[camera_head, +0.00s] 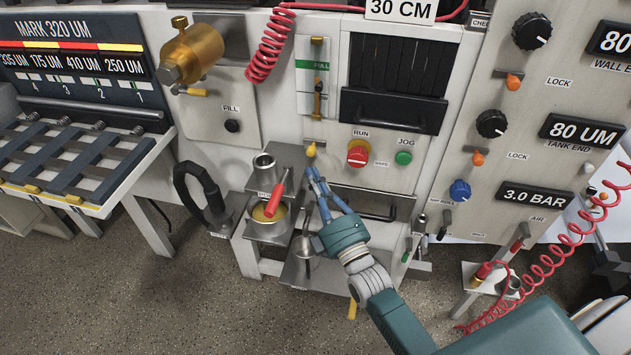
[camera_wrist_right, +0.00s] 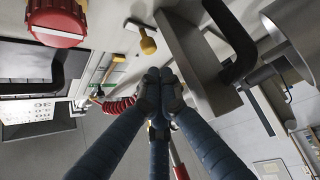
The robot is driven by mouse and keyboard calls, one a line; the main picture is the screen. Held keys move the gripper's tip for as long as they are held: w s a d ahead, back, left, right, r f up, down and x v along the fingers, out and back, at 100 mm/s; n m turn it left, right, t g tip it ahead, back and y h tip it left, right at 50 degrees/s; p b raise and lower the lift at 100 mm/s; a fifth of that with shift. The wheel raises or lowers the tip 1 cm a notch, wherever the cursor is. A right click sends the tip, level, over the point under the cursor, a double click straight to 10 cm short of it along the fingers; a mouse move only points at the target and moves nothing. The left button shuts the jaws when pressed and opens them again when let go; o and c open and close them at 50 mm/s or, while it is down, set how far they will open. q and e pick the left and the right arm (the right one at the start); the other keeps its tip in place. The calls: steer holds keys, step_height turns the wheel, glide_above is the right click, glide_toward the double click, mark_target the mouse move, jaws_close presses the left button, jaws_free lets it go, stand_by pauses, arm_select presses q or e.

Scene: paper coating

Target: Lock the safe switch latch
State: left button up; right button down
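The red switch knob (camera_head: 358,154) sits on the white panel between RUN and SAFE labels, left of a green JOG button (camera_head: 404,158). I cannot tell for sure which part is the latch. My right gripper (camera_head: 315,177) is just below the yellow knob, apart from it. Its fingertips (camera_wrist_right: 160,88) meet with nothing visible between them. My left gripper is out of view.
A metal shelf (camera_head: 282,163) with a cup, a can and a red-handled tool is left of my gripper. A dark bar handle (camera_head: 365,209) is below the switch. A red coiled hose (camera_head: 268,45) hangs above. The floor (camera_head: 200,300) at lower left is clear.

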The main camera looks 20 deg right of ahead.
steer(key=b+x, duration=0.1)
steer(key=x, duration=0.5)
steer(key=shift+w, duration=0.35)
steer(key=s+d, duration=0.1)
steer(key=d, duration=0.1)
steer(key=s+d, duration=0.1)
steer(key=shift+s+d+p, duration=0.3)
steer(key=shift+d+p, duration=0.05)
steer(key=shift+d, duration=0.05)
glide_toward(303, 166)
steer(key=s+d+r, duration=0.2)
steer(key=s+d, duration=0.1)
steer(key=s, duration=0.1)
steer(key=shift+s+d+r, duration=0.3)
steer(key=shift+d, duration=0.1)
